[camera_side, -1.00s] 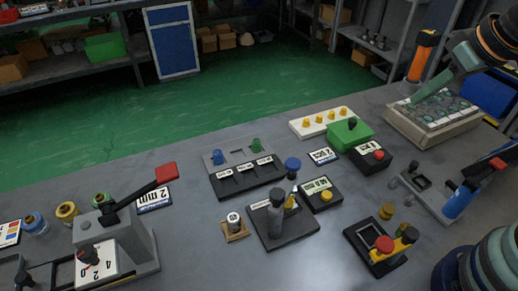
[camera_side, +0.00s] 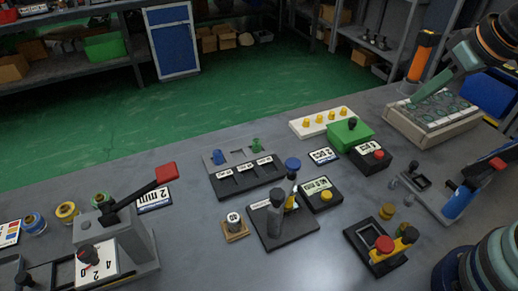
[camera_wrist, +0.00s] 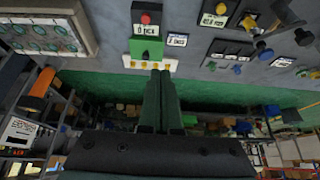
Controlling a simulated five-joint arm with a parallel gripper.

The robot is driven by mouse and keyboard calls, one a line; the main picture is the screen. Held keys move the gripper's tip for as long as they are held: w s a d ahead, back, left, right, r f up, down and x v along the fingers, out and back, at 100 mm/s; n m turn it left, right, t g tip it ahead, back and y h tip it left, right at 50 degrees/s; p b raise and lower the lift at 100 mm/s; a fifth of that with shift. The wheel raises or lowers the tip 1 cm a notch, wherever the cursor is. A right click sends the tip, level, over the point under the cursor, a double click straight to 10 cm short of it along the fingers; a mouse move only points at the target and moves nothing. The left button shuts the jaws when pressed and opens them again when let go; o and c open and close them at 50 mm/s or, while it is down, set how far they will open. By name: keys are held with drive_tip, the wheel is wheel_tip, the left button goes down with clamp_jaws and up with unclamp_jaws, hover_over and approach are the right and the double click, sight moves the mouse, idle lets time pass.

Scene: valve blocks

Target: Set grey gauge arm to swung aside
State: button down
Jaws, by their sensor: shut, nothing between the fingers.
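A small gauge stand sits on the bench in the side view, with a black base (camera_side: 292,231) and a grey upright block (camera_side: 271,222). I cannot tell exactly which way the arm is turned. In the wrist view the stand is partly cut off at the upper right edge. My gripper (camera_side: 416,98) is at the upper right in the side view, far from the stand and over a grey tray. In the wrist view my gripper (camera_wrist: 160,75) is shut and empty.
A readout box with a yellow button (camera_side: 322,196) stands right of the gauge. A slotted tray (camera_side: 238,186) is behind it and a small wooden block (camera_side: 236,236) to its left. A red-and-yellow handled fixture (camera_side: 362,244) is at the right. A grey lever press (camera_side: 130,240) stands left.

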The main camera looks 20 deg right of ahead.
idle(0.3)
drive_tip(key=c, duration=1.2)
unclamp_jaws()
drive_tip(key=shift+c, duration=0.2)
drive_tip(key=o, duration=0.6)
drive_tip(key=shift+w+a+r, duration=0.1)
drive_tip(key=shift+w+a, duration=0.05)
drive_tip(key=shift+a, duration=0.2)
drive_tip(key=shift+c, duration=0.2)
drive_tip(key=shift+o, duration=0.4)
drive_tip(key=w+a+r+n+g+y, duration=0.1)
drive_tip(key=a+n, duration=0.5)
drive_tip(key=a, duration=0.7)
drive_tip(key=shift+w+a+r+n+g, duration=0.3)
drive_tip(key=shift+w+r+g, duration=0.2)
drive_tip(key=shift+w+g, duration=0.55)
drive_tip(key=n+g+h, duration=0.1)
drive_tip(key=n+g, duration=0.2)
drive_tip(key=n, duration=0.3)
hover_over(277, 193)
drive_tip(key=f, duration=0.2)
drive_tip(key=shift+t, duration=0.25)
wheel_tip(277, 193, down, 12)
drive_tip(key=shift+r, duration=0.15)
clamp_jaws()
